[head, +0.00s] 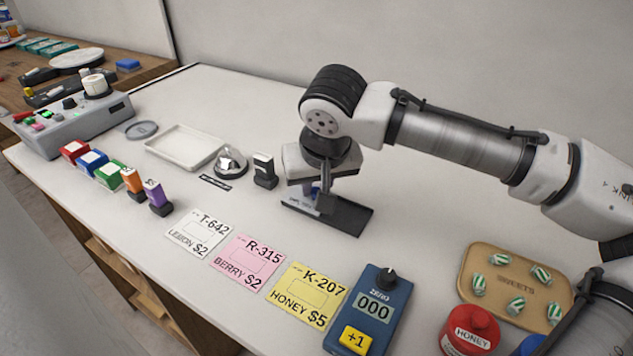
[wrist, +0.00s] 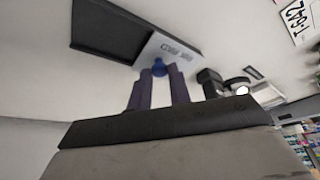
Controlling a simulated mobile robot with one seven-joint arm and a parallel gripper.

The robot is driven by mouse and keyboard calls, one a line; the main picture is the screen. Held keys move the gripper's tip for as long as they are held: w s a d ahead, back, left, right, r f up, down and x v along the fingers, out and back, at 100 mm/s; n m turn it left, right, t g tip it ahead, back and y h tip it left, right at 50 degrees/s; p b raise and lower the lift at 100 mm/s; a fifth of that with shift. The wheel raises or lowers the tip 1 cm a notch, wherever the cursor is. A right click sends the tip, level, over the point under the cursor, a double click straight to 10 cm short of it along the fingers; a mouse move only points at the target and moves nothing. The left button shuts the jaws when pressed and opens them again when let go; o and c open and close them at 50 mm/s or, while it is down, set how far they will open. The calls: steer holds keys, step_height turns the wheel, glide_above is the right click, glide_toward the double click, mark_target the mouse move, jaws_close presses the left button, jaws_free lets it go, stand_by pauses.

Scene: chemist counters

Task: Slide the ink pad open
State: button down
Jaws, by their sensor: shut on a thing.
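The ink pad is a dark flat tray (head: 350,217) lying on the white counter under my gripper. A pale lid with printed lettering (wrist: 178,50) covers one end of it, the left end in the head view. The rest of the dark tray (wrist: 105,30) is uncovered. A small blue knob (wrist: 159,67) stands on the lid. My gripper (head: 319,197) points down over the lid end, and its two purplish fingers (wrist: 159,80) are shut on the blue knob. The fingers partly hide the knob and lid in the head view.
A black stamp (head: 264,170) and a silver bell (head: 230,160) stand just left of the ink pad. White, pink and yellow cards (head: 247,262) lie in front, with a blue counter device (head: 368,312) beside them. Bare counter lies behind and right of the pad.

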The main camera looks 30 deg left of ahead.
steer(key=shift+d, duration=0.1)
steer(key=d, duration=0.2)
steer(key=d+p, duration=0.1)
steer(key=d, duration=0.3)
steer(key=shift+w+d+p, duration=0.25)
steer(key=shift+d+p, duration=0.05)
steer(key=c, duration=1.3)
jaws_free()
steer(key=shift+r, duration=0.15)
steer(key=v, duration=1.3)
steer(key=shift+s+r+p, duration=0.2)
steer(key=shift+s+p, duration=0.05)
steer(key=shift+p, duration=0.1)
